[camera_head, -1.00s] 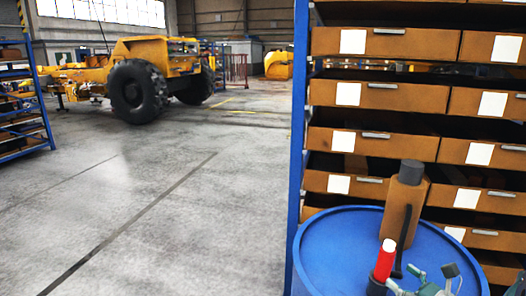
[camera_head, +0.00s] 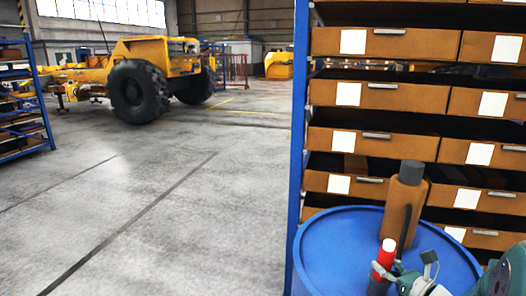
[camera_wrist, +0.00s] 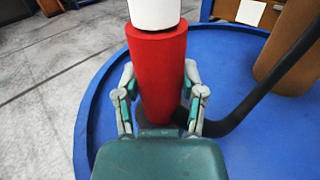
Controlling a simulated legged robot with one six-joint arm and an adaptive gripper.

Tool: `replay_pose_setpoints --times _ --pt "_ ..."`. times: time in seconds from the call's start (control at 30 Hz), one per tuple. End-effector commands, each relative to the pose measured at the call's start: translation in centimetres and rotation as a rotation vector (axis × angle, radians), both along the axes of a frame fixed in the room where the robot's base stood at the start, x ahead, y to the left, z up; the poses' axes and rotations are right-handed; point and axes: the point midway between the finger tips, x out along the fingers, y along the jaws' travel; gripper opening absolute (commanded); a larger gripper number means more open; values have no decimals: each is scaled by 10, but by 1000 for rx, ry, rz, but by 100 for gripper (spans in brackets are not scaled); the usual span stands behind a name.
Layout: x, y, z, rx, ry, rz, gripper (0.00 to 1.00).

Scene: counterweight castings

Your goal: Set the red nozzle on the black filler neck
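The red nozzle (camera_head: 385,255) stands upright, slightly tilted in the head view, with a white top, over the blue drum. A black piece (camera_head: 378,287) shows below it; I cannot tell whether this is the filler neck or how they join. In the wrist view the nozzle (camera_wrist: 157,70) stands between the two fingers of my gripper (camera_wrist: 160,85), with narrow gaps beside its lower part. My gripper (camera_head: 407,265) also shows in the head view, fingers spread, one finger overlapping the nozzle's lower part.
A brown bottle (camera_head: 402,215) with a dark cap stands on the blue drum (camera_head: 335,245), close behind the nozzle. A black hose (camera_wrist: 265,90) curves up on the right. A rack of brown bins (camera_head: 375,95) rises behind. Open floor lies to the left.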

Motion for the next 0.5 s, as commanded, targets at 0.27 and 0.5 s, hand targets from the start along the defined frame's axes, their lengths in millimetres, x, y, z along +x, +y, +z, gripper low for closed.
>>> replay_pose_setpoints --times 0.27,0.5 --pt "0 0 3 -1 -3 0 20" --pt "0 0 13 -2 -5 1 20"
